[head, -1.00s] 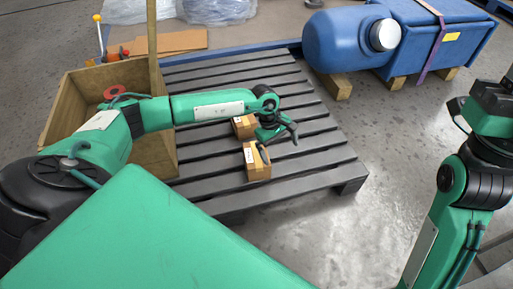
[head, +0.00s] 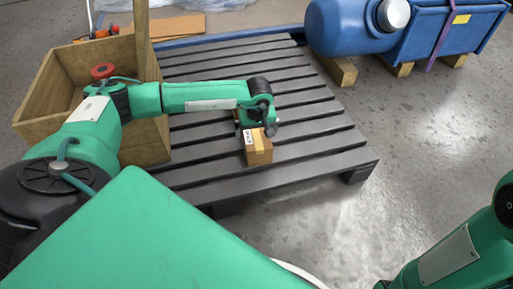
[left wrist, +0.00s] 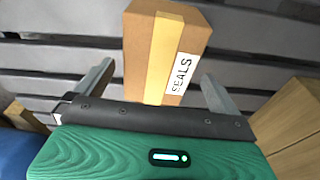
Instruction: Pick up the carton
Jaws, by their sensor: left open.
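A small brown carton (head: 258,149) with a yellow tape band and a white label stands on the dark slatted pallet (head: 325,165). In the left wrist view this carton (left wrist: 150,45) shows a label reading SEALS. My left gripper (head: 268,128) points down at the far side of the carton in the head view and hides part of it. My right gripper is out of view.
A wooden crate (head: 45,115) with a red ring-shaped part (head: 103,71) in it stands left of the pallet. A blue tank (head: 340,28) and a blue bin (head: 430,42) lie behind right, on wooden blocks. The right part of the pallet is clear.

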